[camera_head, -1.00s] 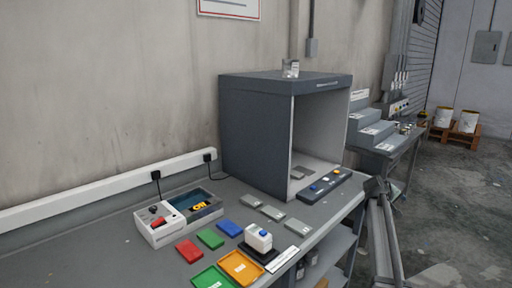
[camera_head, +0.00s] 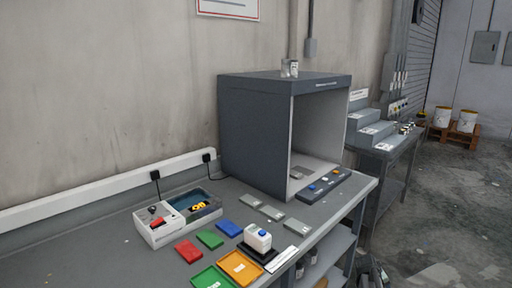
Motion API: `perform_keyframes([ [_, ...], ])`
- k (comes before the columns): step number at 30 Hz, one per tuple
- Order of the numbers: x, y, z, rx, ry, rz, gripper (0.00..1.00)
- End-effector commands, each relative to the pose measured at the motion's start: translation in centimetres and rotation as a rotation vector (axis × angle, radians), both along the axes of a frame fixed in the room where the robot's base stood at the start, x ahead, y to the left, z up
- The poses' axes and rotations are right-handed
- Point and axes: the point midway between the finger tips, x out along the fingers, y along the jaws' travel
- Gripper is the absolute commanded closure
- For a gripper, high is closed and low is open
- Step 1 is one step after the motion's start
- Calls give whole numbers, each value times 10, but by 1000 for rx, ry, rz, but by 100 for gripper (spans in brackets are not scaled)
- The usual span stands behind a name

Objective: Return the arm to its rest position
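Only a small dark part of my arm (camera_head: 372,272) shows at the bottom edge, right of the bench, in the head view. It is apart from the bench top. No gripper fingers can be made out, and the rest of the arm is outside the picture. No object is seen held.
The grey bench (camera_head: 120,250) carries a large booth (camera_head: 252,135), a control box (camera_head: 160,224), coloured cards, an orange tray (camera_head: 240,267), a green tray (camera_head: 210,279) and a white blue-capped container (camera_head: 257,238). A side table (camera_head: 385,150) stands behind.

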Motion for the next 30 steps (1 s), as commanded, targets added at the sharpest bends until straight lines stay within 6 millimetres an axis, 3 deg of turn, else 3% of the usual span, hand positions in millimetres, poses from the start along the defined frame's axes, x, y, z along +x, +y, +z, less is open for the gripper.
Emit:
perform_keyframes([
  [1, -16, 18, -21, 29, 25, -2, 39],
  [6, -58, 69, -77, 117, 97, -19, 39],
  [15, -150, 151, -158, 253, 240, -65, 39],
  [21, -220, 199, -197, 329, 345, -107, 39],
  [30, -333, 260, -233, 416, 512, -179, 39],
])
